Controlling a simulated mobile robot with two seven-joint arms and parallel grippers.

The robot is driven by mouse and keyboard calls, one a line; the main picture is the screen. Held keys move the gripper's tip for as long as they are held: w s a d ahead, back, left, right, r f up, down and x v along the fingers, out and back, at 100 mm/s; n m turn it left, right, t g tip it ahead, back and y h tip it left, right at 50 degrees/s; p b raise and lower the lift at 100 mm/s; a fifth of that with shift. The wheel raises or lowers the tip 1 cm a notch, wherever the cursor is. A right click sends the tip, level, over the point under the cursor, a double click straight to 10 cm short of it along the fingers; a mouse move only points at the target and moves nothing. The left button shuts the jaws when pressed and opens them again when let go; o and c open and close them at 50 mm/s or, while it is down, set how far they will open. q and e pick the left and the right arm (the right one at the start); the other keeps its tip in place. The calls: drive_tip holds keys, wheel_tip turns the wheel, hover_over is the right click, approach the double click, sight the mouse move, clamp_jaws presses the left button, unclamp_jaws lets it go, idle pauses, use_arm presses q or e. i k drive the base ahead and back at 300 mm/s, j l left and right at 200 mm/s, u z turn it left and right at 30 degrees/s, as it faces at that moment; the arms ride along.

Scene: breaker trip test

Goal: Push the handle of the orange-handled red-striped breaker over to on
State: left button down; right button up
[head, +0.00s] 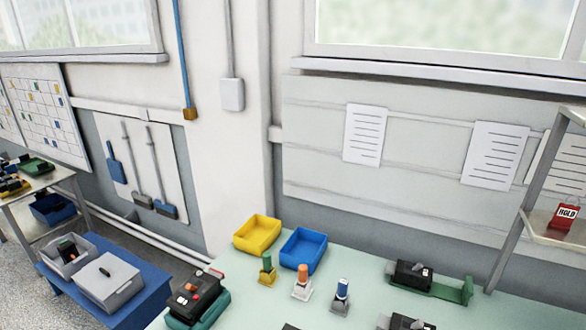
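No breaker shows clearly as the orange-handled, red-striped one. A black device with red and orange parts (192,298) sits in a green holder (215,312) at the table's left; whether it has an orange handle or red stripe is too small to tell. A black breaker-like device (410,275) lies at the back right by a green bracket (455,290). Two more dark devices (408,323) (290,327) are cut off by the bottom edge, so their handles and stripes are hidden or unclear. Neither of my grippers is in view.
On the pale green table (340,316) stand a yellow bin (257,234), a blue bin (304,250), and upright pieces with green (266,262), orange (303,273) and blue (342,289) tops. A shelf at right holds a red HOLD tag (564,217). Grey bins (106,283) stand left.

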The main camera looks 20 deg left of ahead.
sight(189, 287)
drive_tip(key=u, duration=1.3)
drive_tip(key=i, duration=0.05)
